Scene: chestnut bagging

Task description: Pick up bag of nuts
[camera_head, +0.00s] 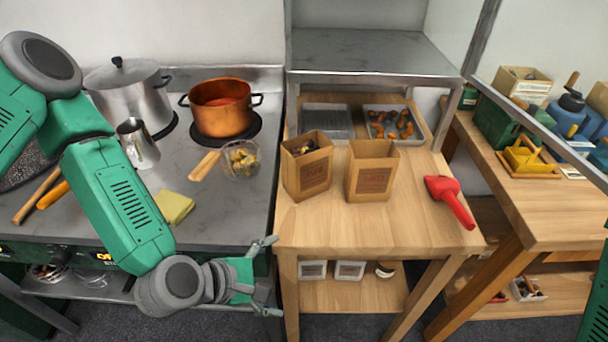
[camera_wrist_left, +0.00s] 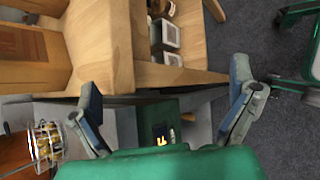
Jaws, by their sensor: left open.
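Two open-topped brown paper bags with printed labels stand upright on the wooden table in the head view. The left bag (camera_head: 308,172) shows dark nuts at its mouth. The right bag (camera_head: 371,174) stands beside it; its contents cannot be made out. My left gripper (camera_head: 272,277) is open and empty, low in front of the table's left front corner, below and apart from both bags. Its spread fingers also show in the wrist view (camera_wrist_left: 168,100), with nothing between them. My right gripper is not in view.
The wooden table (camera_head: 420,232) has bare top in front of the bags. A red scoop (camera_head: 450,197) lies at its right. A metal tray of chestnuts (camera_head: 418,112) is behind.

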